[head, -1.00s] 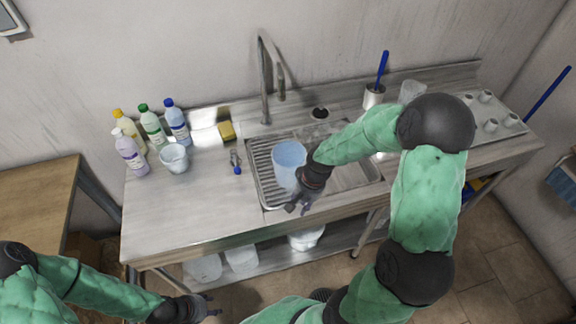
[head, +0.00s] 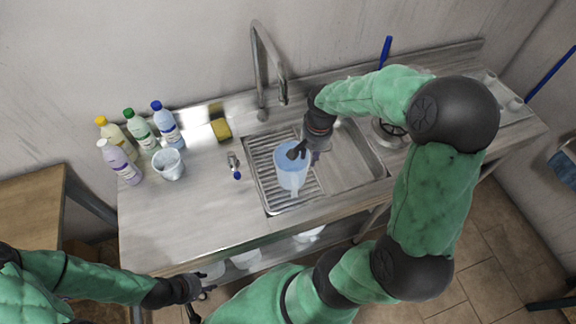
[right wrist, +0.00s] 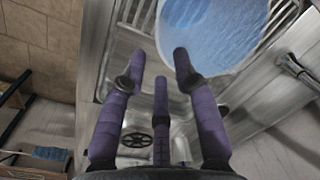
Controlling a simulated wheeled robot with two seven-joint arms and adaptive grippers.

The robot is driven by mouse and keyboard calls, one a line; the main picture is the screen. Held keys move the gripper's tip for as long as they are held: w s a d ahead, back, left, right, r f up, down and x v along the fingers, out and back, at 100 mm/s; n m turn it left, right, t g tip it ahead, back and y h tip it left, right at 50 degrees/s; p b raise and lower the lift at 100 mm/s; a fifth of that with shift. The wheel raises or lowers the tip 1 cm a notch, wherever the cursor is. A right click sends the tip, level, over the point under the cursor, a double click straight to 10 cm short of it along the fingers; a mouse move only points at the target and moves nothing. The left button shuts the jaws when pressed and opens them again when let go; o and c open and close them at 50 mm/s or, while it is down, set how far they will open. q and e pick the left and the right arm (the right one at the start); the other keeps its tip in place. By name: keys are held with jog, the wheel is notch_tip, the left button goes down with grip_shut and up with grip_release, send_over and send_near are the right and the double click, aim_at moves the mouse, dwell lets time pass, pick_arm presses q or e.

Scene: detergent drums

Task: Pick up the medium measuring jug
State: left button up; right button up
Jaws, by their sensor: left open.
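A translucent pale-blue jug (head: 291,175) stands on the ribbed drainer of the sink, its handle toward the front edge. In the right wrist view the jug (right wrist: 215,35) fills the upper right, its rim beside the fingers. My right gripper (head: 300,152) is at the jug's back right rim. Its purple fingers (right wrist: 160,65) are spread, and the jug is not between them; I cannot tell whether one touches the rim. A smaller clear jug (head: 168,164) stands by the bottles. I cannot tell which is the medium one. My left gripper (head: 205,292) is open and empty below the counter front.
Several detergent bottles (head: 140,132) stand at the back left. The tall faucet (head: 262,70) rises behind the sink basin (head: 345,165). The counter's front left (head: 180,225) is clear.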

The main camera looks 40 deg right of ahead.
jog(key=f, duration=0.3)
jog(key=f+b, duration=0.1)
jog(key=f, duration=0.2)
jog(key=w+f, duration=0.1)
jog(key=f, duration=0.2)
jog(key=shift+a+f, duration=0.1)
jog(key=shift+f, duration=0.1)
jog(key=shift+s, duration=0.1)
grip_shut()
